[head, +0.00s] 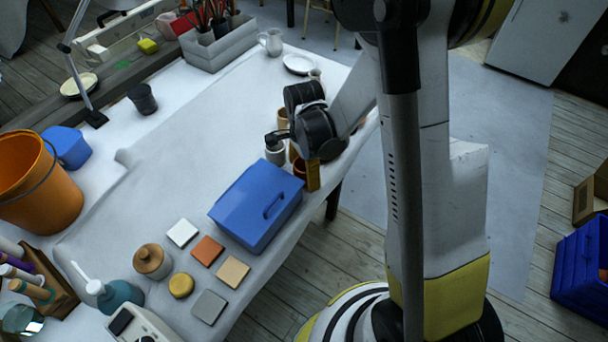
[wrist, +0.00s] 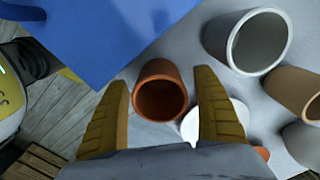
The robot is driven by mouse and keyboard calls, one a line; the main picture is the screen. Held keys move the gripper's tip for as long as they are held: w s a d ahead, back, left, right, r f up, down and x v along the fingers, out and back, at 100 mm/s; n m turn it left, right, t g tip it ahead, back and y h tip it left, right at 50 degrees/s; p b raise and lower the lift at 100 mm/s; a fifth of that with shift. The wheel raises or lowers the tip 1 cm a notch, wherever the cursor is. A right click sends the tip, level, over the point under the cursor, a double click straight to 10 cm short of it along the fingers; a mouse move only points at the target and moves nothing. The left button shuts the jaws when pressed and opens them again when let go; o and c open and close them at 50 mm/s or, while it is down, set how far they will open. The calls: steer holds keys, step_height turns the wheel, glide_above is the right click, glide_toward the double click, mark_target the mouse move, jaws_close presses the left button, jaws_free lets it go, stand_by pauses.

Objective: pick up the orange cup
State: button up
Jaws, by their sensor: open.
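The orange cup (wrist: 161,70) stands on the table with its open mouth toward the wrist camera. My gripper (wrist: 163,82) is open, with one yellow-brown finger on each side of the cup in the wrist view. Small gaps show between the fingers and the cup, so it is not gripped. In the head view the cup (head: 299,168) is mostly hidden behind my gripper (head: 311,175), near the table's right edge.
A blue lidded box (head: 255,205) stands close beside the cup. A grey cup (wrist: 258,42) and a tan cup (wrist: 295,92) stand on the other side. A white dish (wrist: 192,127) shows behind the right finger. The middle of the table (head: 190,140) is clear.

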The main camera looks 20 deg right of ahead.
steer(key=shift+r, duration=0.1)
steer(key=c, duration=1.4)
